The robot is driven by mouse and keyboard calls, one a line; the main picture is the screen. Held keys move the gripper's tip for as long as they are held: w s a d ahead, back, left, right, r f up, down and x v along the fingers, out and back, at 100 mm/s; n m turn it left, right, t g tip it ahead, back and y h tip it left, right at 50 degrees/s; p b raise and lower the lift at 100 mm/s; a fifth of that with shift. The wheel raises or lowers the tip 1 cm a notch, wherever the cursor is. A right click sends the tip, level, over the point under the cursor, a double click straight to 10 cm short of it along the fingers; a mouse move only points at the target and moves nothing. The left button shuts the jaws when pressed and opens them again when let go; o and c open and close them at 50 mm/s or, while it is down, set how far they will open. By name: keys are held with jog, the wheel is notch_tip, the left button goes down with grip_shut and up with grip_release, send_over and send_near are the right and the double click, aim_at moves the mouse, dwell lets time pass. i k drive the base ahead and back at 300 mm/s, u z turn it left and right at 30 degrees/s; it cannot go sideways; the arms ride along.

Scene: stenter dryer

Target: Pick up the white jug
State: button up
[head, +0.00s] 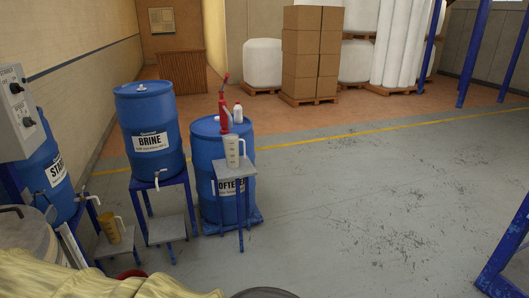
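The white jug (232,152) is in the head view, left of centre. It is a pale, translucent measuring jug with markings and a handle on its right side. It stands upright on a small grey-topped stand (236,170) with blue legs, in front of a blue drum labelled as softener. My gripper is not in view, so its place relative to the jug does not show.
The brine drum (150,128) stands left on a blue frame. A yellow jug (107,228) is lower left. Yellow fabric (90,278) fills the bottom left. The floor right is open.

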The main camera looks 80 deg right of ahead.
aim_at(230, 141)
jog(key=z, duration=2.5)
jog(key=i, duration=1.45)
jog(key=u, duration=0.6)
jog(key=i, duration=0.55)
jog(key=u, duration=0.15)
